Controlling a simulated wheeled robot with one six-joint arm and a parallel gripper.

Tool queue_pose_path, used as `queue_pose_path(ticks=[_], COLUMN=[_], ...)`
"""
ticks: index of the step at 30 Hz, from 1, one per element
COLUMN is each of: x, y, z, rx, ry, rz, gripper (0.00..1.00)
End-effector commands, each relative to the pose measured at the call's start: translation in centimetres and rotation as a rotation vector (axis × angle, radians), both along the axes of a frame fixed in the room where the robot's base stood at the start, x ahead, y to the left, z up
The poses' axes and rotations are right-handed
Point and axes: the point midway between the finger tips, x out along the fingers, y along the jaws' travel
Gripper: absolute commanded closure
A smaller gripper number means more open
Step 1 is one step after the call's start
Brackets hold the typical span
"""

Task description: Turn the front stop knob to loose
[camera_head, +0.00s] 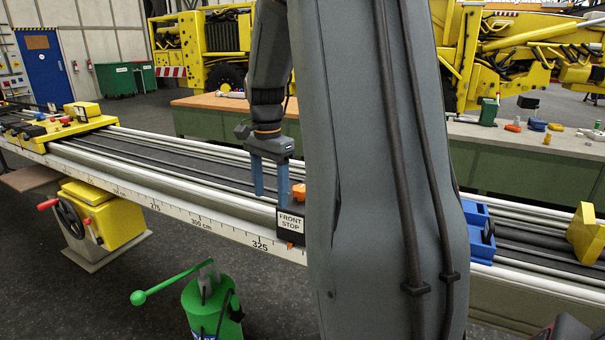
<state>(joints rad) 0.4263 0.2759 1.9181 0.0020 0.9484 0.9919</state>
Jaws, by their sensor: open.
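The front stop (291,222) is a dark block with a white "FRONT STOP" label on the near side of the long rail bench (190,205), near the 325 mark. An orange knob (299,192) shows on its top, and a small orange piece shows below the label. My gripper (270,194) points down with two blue fingers, open and empty. In the picture its fingertips are just left of the orange knob; I cannot tell the exact gap in depth. My arm hides whatever is directly right of the front stop.
A yellow carriage (60,123) sits at the bench's left end. A blue block (478,230) and a yellow block (587,235) are on the right. A green hand pump (211,305) and a yellow handwheel box (105,215) stand in front. A workbench (525,135) is behind.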

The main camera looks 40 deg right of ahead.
Motion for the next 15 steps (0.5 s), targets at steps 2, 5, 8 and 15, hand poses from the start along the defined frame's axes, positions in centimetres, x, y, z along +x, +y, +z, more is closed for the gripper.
queue_pose_path(ticks=[2,5,8,15], x=[0.6,0.9,1.0,1.0], y=[-4.5,-8.1,-10.2,-10.8], z=[2.5,4.3,5.3,3.6], rx=[-0.001,-0.001,-0.001,0.0], ry=[0.0,0.001,0.002,0.006], rz=[-0.207,-0.394,-0.502,-0.549], gripper=[0.41,0.41,0.41,0.41])
